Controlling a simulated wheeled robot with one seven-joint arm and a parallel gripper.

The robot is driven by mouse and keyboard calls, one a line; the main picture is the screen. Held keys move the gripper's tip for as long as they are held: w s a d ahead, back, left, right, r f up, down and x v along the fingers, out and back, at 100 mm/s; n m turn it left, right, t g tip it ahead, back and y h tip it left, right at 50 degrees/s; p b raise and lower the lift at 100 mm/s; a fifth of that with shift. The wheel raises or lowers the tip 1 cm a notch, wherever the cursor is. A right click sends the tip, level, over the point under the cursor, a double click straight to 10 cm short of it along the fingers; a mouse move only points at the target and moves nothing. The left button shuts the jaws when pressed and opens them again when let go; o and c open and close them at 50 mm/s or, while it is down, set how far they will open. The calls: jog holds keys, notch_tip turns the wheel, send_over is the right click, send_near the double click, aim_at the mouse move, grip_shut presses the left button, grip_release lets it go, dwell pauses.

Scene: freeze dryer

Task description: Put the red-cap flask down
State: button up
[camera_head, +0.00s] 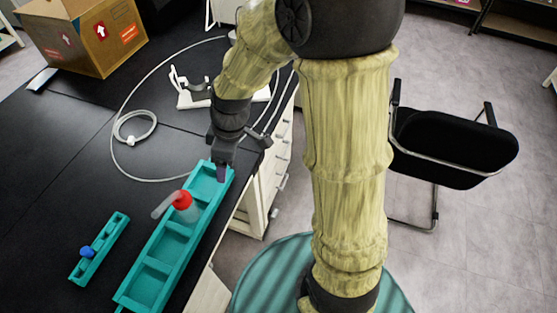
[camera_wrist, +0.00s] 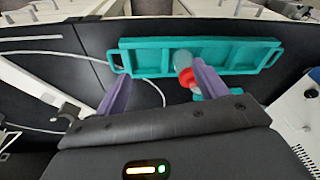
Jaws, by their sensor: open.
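The red-cap flask (camera_head: 185,207) stands in the long teal rack (camera_head: 131,300), apparently in the second compartment from the far end. A pale spout points left from its red cap. In the wrist view, the flask's clear body (camera_wrist: 182,57) and red cap (camera_wrist: 187,79) show just left of the right finger, which covers part of them. My gripper (camera_head: 221,172) is open and empty over the rack's far end, apart from the flask in the head view. Its two purple fingers spread wide in the wrist view (camera_wrist: 157,82), with the flask nearer the right one.
A smaller teal rack (camera_head: 105,243) with a blue-capped item (camera_head: 86,252) lies to the left. A coiled pale tube (camera_head: 135,127) and a white stand (camera_head: 190,98) are behind. A cardboard box (camera_head: 85,35) stands at the back left. The desk's right edge is close to the long rack.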

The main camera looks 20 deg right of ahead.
jog(key=s+d+r+m+t+h, duration=0.1)
jog(key=s+d+m+t+h, duration=0.1)
jog(key=s+d+m, duration=0.4)
jog(key=d+m, duration=0.5)
jog(key=m, duration=0.1)
jog(key=shift+s+d+r+m, duration=0.15)
jog(key=shift+s+r+m, duration=0.05)
jog(key=shift+r+m, duration=0.15)
